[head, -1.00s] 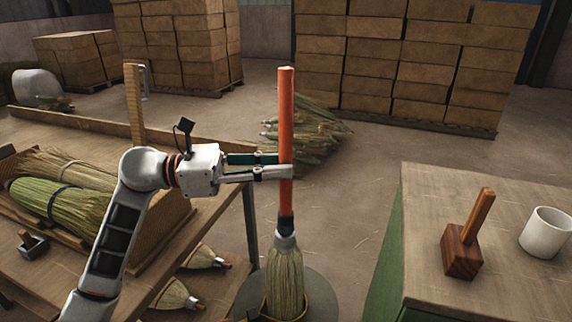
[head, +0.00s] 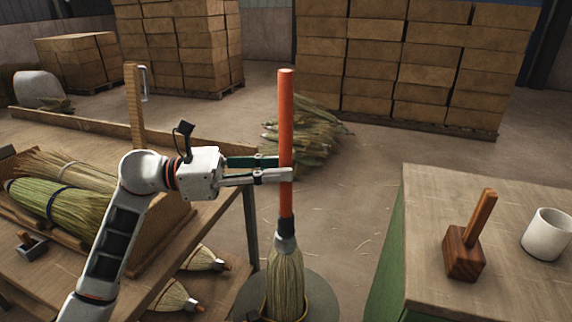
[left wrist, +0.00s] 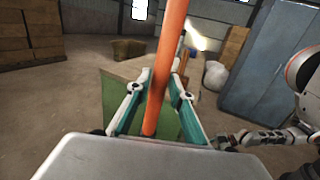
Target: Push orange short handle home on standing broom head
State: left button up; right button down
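The orange short handle (head: 286,130) stands upright, with a dark lower end that meets the grey collar of the standing broom head (head: 285,280). The broom head is upright on a round grey base (head: 322,292), inside a ring-like holder. My left gripper (head: 286,168) is shut around the handle's middle, coming from the left. In the left wrist view the orange handle (left wrist: 167,60) runs between the two fingers, tilted in the picture. How deep the handle sits in the collar is hidden. My right gripper is not in the head view; part of an arm shows at the left wrist view's right edge.
A bench at right holds a wooden mallet (head: 465,250) and a white mug (head: 547,234). The left bench (head: 215,222) carries straw bundles (head: 58,200), with small broom heads (head: 203,258) below. Loose straw (head: 305,135) and stacked boxes (head: 420,60) stand behind.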

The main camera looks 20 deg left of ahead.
pick_arm(q)
jog(key=o, duration=0.4)
jog(key=shift+f, duration=0.35)
jog(key=shift+r, duration=0.1)
